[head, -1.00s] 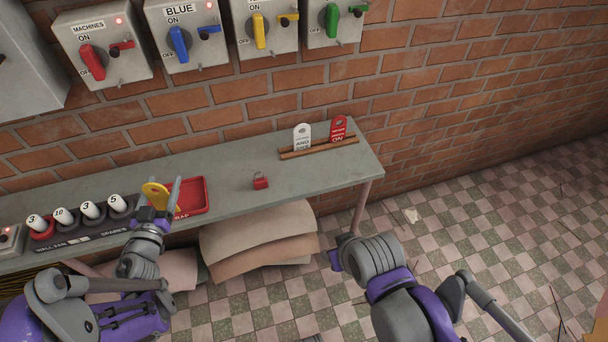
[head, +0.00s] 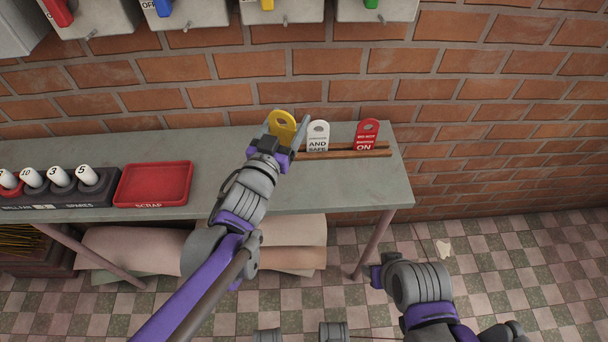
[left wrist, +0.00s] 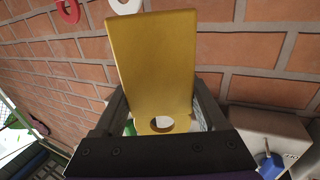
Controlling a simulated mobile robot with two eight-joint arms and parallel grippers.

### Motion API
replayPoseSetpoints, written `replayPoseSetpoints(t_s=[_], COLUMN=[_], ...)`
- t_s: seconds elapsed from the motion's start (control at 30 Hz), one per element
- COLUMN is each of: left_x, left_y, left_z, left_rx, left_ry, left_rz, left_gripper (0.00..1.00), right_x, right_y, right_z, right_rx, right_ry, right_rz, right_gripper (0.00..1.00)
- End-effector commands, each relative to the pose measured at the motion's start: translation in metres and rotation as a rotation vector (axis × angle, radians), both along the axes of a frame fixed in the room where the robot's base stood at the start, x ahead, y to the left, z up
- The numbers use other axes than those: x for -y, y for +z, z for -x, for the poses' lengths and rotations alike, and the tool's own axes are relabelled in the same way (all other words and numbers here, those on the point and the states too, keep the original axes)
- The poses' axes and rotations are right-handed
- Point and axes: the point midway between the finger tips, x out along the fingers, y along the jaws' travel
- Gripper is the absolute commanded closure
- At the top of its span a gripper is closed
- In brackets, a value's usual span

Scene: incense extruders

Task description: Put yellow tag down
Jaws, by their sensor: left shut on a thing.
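The yellow tag (head: 282,122) is held upright in my left gripper (head: 285,131), hole end up in the head view. It fills the middle of the left wrist view (left wrist: 155,60), between the two fingers, with its hole near the palm. My left gripper is shut on it at the left end of the wooden tag rack (head: 345,153), just left of the white tag (head: 318,136). I cannot tell whether the yellow tag's lower edge touches the rack. The red tag (head: 366,135) stands at the rack's right. My right gripper's jaws are hidden at the lower right.
The rack stands on a grey shelf (head: 390,191) against the brick wall. A red scrap tray (head: 154,185) and a holder with several white-topped pegs (head: 62,189) are to the left. Switch boxes (head: 285,12) hang above. Shelf space right of the rack is narrow.

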Motion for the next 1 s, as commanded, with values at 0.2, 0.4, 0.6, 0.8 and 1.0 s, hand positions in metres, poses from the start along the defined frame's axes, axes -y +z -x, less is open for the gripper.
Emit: replayPoseSetpoints(t_s=[0.2, 0.4, 0.6, 0.8, 1.0], left_x=[0.006, 0.005, 0.005, 0.005, 0.005], left_y=[-0.031, -0.059, -0.076, -0.1, -0.099], left_z=[0.003, 0.003, 0.003, 0.003, 0.003], left_rx=[0.0, 0.001, 0.001, 0.001, 0.002], left_ry=[-0.006, -0.005, -0.005, -0.005, -0.005], left_rz=[-0.001, -0.001, -0.001, -0.001, 0.0], left_gripper=[0.8, 0.8, 0.8, 0.8, 0.8], right_x=[0.0, 0.0, 0.0, 0.0, 0.0], right_y=[-0.016, -0.025, -0.031, -0.041, -0.039], right_z=[0.0, 0.0, 0.0, -0.001, -0.001], right_rx=[-0.006, -0.009, -0.011, -0.014, -0.014], right_ry=[0.0, 0.0, 0.0, 0.0, 0.0], right_rz=[0.0, 0.0, 0.0, 0.0, 0.0], right_gripper=[0.5, 0.5, 0.5, 0.5, 0.5])
